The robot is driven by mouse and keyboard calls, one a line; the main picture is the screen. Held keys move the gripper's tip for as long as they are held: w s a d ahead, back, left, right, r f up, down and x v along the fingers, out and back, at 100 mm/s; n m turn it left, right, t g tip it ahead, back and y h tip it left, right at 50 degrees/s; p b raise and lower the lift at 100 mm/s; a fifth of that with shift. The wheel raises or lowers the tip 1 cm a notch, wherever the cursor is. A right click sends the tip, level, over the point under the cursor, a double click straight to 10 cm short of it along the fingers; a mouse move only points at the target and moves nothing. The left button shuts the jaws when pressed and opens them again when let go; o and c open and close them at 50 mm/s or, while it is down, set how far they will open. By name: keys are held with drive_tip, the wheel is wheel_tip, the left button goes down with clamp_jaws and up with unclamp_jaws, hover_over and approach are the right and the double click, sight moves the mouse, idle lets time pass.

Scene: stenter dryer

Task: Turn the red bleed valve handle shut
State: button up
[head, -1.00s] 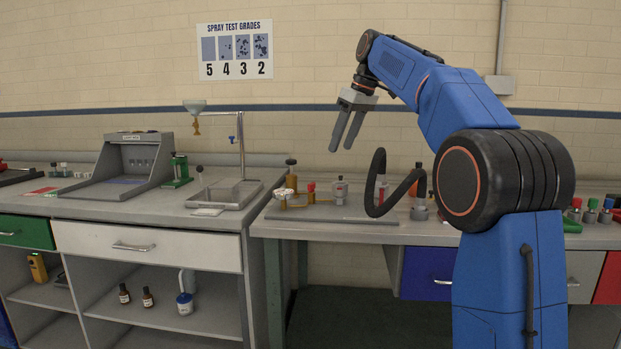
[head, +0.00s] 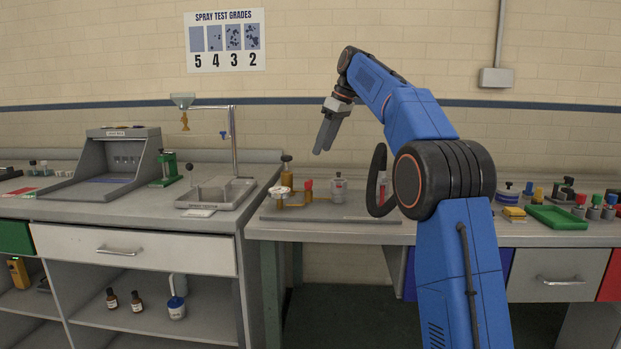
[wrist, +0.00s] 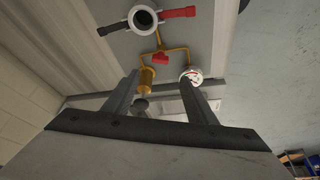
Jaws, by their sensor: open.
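The red bleed valve handle (head: 308,184) stands on brass pipework on the right-hand bench, between a round gauge (head: 279,191) and a grey cylindrical fitting (head: 338,187). In the wrist view the handle (wrist: 159,58) lies where the brass pipe branches, beyond my fingertips and roughly crosswise in the picture. My gripper (head: 323,148) is open and empty, pointing down, above and slightly right of the handle in the head view. In the wrist view my gripper (wrist: 163,82) has its fingers spread, with the gauge (wrist: 190,75) by the right finger and a brass cylinder (wrist: 147,78) by the left.
A steel tray with a stand (head: 217,193) is on the left bench. Space above the pipework looks clear.

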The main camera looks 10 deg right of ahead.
sight(309, 181)
drive_tip(key=x, duration=1.2)
drive_tip(key=shift+f, duration=0.15)
drive_tip(key=shift+c, duration=0.4)
drive_tip(key=c, duration=1)
